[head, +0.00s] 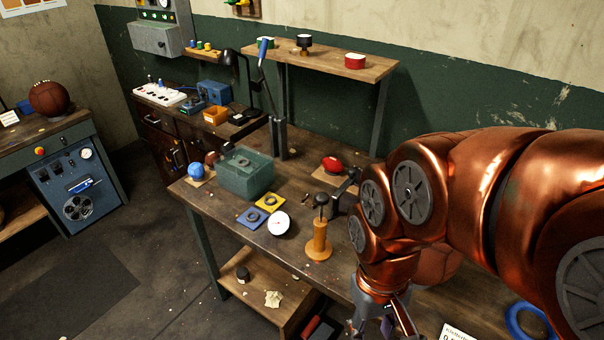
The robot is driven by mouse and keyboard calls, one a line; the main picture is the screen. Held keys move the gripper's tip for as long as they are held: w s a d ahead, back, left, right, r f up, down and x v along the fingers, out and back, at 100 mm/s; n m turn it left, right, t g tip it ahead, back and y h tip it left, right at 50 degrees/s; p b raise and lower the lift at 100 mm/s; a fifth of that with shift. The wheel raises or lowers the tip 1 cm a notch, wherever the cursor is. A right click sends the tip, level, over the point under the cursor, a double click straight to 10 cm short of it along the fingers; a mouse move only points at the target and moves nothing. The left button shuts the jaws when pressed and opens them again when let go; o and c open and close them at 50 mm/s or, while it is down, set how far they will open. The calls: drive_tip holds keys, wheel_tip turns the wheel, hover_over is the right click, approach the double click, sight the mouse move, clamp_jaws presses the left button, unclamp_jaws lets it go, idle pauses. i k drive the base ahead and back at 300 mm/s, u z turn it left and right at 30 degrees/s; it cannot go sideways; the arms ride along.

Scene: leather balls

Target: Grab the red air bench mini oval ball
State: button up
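A small red oval object (332,163), which looks like the red mini oval ball, sits on a wooden square on the workbench (225,205), toward the back and just left of my arm. My gripper (388,326) is at the bottom of the view, right of centre, in front of and below the red object and well apart from it. The frame's lower edge cuts off the fingertips, so its opening and anything between the fingers are hidden.
A black lever device (345,195) stands close to the red object's right. An orange post with a black knob (319,240) stands in front. A teal box (245,173) and blue ball (196,171) are left. A brown ball (437,264) is partly behind my arm.

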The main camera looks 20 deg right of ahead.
sight(332, 164)
drive_tip(key=u, duration=3.35)
drive_tip(key=i, duration=0.1)
drive_tip(key=z, duration=1.95)
drive_tip(key=i, duration=1.25)
drive_tip(key=z, duration=0.5)
drive_tip(key=i, duration=0.6)
drive_tip(key=z, duration=0.4)
